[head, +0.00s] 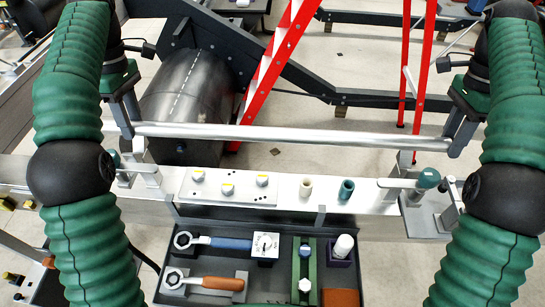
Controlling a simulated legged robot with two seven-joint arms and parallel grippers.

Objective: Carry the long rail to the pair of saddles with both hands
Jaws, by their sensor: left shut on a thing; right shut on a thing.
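The long rail (290,135) is a bright silver bar lying nearly level across the head view, its right end slightly lower in the picture. My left gripper (128,122) is shut on its left end and my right gripper (460,134) is shut on its right end. Below the rail, a pale metal support (145,172) stands at the left of the bench and another (405,170) at the right; they look like the two saddles. The rail passes over or behind their tops; I cannot tell whether it touches them.
Clamps with green-tipped handles (428,178) stand beside the supports. The silver bench (385,203) carries a plate with several knobs (228,190), a beige cup (306,187) and a teal cup (346,189). A tool tray (215,260) is in front. A black float (190,95) and red ladder (275,60) are behind.

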